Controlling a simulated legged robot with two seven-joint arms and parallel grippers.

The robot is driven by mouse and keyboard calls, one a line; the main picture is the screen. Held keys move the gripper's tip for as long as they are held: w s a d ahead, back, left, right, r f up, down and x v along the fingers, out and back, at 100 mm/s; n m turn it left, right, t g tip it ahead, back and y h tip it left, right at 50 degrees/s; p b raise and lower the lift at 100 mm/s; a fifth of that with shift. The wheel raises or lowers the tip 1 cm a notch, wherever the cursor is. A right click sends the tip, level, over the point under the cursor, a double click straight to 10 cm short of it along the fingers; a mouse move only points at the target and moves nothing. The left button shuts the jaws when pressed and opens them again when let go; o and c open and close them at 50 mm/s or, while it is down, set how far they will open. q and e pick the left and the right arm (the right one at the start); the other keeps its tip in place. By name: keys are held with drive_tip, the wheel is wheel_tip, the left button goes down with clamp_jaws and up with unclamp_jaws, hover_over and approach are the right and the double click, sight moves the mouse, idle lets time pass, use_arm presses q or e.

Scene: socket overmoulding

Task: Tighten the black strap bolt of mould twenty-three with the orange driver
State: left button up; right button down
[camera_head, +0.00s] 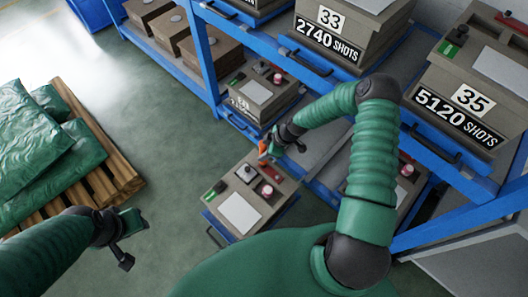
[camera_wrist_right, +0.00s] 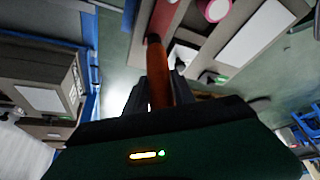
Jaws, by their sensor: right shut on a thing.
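My right gripper (camera_head: 272,149) is shut on the orange driver (camera_head: 263,147), just above the far end of a grey-brown mould (camera_head: 262,208) at low height. In the right wrist view the driver (camera_wrist_right: 160,55) stands between the fingers (camera_wrist_right: 160,95), its dark end pointing toward the mould's top (camera_wrist_right: 233,45). A small black fitting (camera_head: 246,174) sits on that mould; I cannot tell whether it is the strap bolt. Contact between driver and bolt cannot be made out. No number is readable on this mould. My left gripper (camera_head: 125,238) hangs empty at lower left, its jaw opening unclear.
Another mould (camera_head: 258,92) stands just behind on the low shelf. Moulds marked 33 (camera_head: 350,32) and 35 (camera_head: 478,85) sit on the blue rack (camera_head: 455,170) at right. A pallet (camera_head: 98,180) with green sacks (camera_head: 45,145) lies left. Green floor between is clear.

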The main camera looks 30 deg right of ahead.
sight(264, 146)
drive_tip(key=shift+s, duration=0.1)
drive_tip(key=shift+r+p, duration=0.65)
drive_tip(key=shift+p, duration=0.05)
drive_tip(key=shift+r+p, duration=1.4)
drive_tip(key=shift+r, duration=0.45)
